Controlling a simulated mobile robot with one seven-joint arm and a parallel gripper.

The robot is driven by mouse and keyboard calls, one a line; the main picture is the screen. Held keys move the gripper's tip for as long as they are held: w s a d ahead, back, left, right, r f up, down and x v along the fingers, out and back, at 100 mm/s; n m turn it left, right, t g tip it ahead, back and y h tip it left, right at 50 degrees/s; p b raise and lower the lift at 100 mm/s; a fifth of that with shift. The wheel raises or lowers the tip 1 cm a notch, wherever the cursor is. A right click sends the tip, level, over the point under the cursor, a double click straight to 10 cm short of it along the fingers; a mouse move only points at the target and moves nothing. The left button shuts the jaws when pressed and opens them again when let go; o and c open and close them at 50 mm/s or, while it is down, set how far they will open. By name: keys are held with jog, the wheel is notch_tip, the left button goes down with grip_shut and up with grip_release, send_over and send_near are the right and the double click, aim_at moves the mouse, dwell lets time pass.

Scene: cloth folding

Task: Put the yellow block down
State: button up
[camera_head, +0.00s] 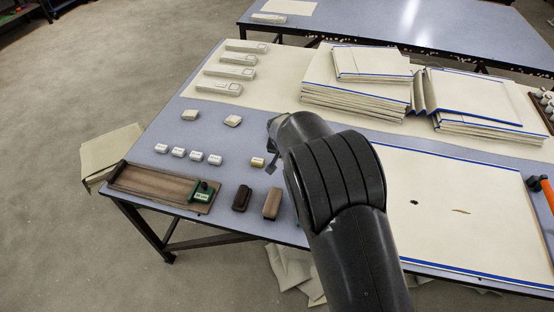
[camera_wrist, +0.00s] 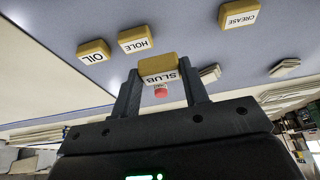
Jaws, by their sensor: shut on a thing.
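The yellow block (camera_wrist: 158,66), lettered SLUB, sits between the two fingers of my gripper (camera_wrist: 160,74) in the wrist view. My gripper is shut on it. In the head view a small yellowish block (camera_head: 257,162) shows beside the dark end of my gripper (camera_head: 270,165), low over the blue-grey table (camera_head: 225,187). I cannot tell whether its underside touches the table. My arm hides part of the gripper there. A small red thing (camera_wrist: 161,92) shows just below the block in the wrist view.
Several pale blocks (camera_head: 196,156) stand in a row to the left; the wrist view shows lettered blocks OIL (camera_wrist: 93,51), HOLE (camera_wrist: 135,40) and CREASE (camera_wrist: 238,14). A wooden tray (camera_head: 150,186), two brush-like blocks (camera_head: 272,204) and a cloth panel (camera_head: 455,205) lie nearby.

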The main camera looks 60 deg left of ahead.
jog(key=w+d+r+m+t+h, duration=0.15)
jog(key=w+d+m, duration=0.25)
jog(key=w+d, duration=1)
jog(key=w+d+r+m+h, duration=0.2)
jog(key=w+d+r+m, duration=0.15)
jog(key=w+d, duration=1)
jog(key=s+d+m+g+h, duration=0.2)
jog(key=d+m, duration=0.9)
jog(key=d, duration=2.7)
jog(key=h, duration=0.1)
send_over(470, 257)
jog(key=s, duration=0.1)
jog(key=shift+n+t, duration=0.25)
jog(key=f, duration=0.6)
jog(key=shift+s+a+f, duration=0.1)
jog(key=shift+a+f, duration=0.4)
jog(key=shift+f, duration=1.95)
jog(key=shift+f, duration=0.15)
